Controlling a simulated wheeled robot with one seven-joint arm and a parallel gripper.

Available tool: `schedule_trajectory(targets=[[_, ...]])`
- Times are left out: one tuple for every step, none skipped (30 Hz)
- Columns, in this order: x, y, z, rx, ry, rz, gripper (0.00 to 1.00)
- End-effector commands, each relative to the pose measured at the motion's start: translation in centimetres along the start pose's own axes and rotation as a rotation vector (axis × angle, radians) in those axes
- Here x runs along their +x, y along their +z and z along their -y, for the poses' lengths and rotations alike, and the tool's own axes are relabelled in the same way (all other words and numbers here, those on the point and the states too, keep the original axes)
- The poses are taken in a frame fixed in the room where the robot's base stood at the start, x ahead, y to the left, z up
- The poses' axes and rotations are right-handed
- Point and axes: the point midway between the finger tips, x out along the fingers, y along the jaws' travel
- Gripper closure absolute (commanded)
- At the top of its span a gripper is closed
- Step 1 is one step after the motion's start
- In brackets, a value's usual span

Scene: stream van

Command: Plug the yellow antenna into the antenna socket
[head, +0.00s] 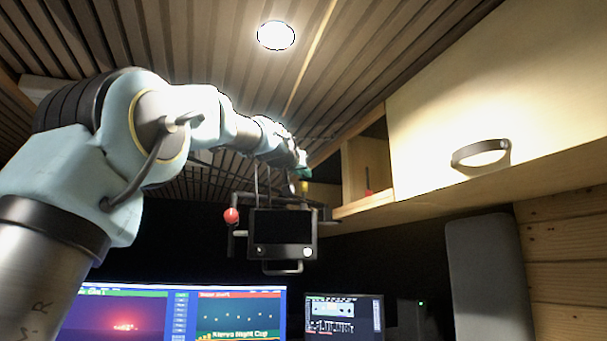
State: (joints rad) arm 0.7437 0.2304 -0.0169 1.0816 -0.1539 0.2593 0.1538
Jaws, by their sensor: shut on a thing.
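My arm reaches from the left up under the ceiling and away from me. My gripper (304,172) is small and far off at its end, above and behind a hanging black device, near the open cabinet shelf. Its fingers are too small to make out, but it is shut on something. A small dull yellow patch (321,194) shows just below and right of the gripper; it seems to be the yellow antenna, with its shape and ends unclear. The black device (283,229) has a dark front, pale knobs, a frame and a red ball at its left. I cannot make out the antenna socket.
A pale wooden cabinet (455,120) with a dark strap handle (481,154) fills the upper right. Its open shelf holds a small red item (368,186). Lit screens (225,312) (344,314) stand below, with a grey panel (488,275) at right. A slatted ceiling is close above my arm.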

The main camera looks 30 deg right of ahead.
Motion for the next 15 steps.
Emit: schedule_trajectory(targets=[[0.0, 0.1, 0.0, 0.000, 0.000, 0.000, 1.00], [0.0, 0.2, 0.0, 0.000, 0.000, 0.000, 1.00], [0.0, 0.3, 0.0, 0.000, 0.000, 0.000, 1.00], [0.0, 0.4, 0.0, 0.000, 0.000, 0.000, 1.00], [0.0, 0.4, 0.0, 0.000, 0.000, 0.000, 1.00], [0.0, 0.5, 0.0, 0.000, 0.000, 0.000, 1.00], [0.0, 0.6, 0.0, 0.000, 0.000, 0.000, 1.00], [0.0, 0.7, 0.0, 0.000, 0.000, 0.000, 1.00], [0.0, 0.7, 0.0, 0.000, 0.000, 0.000, 1.00], [0.0, 0.8, 0.0, 0.000, 0.000, 0.000, 1.00], [0.0, 0.8, 0.0, 0.000, 0.000, 0.000, 1.00], [0.0, 0.9, 0.0, 0.000, 0.000, 0.000, 1.00], [0.0, 1.0, 0.0, 0.000, 0.000, 0.000, 1.00], [0.0, 1.1, 0.0, 0.000, 0.000, 0.000, 1.00], [0.0, 1.1, 0.0, 0.000, 0.000, 0.000, 1.00]])
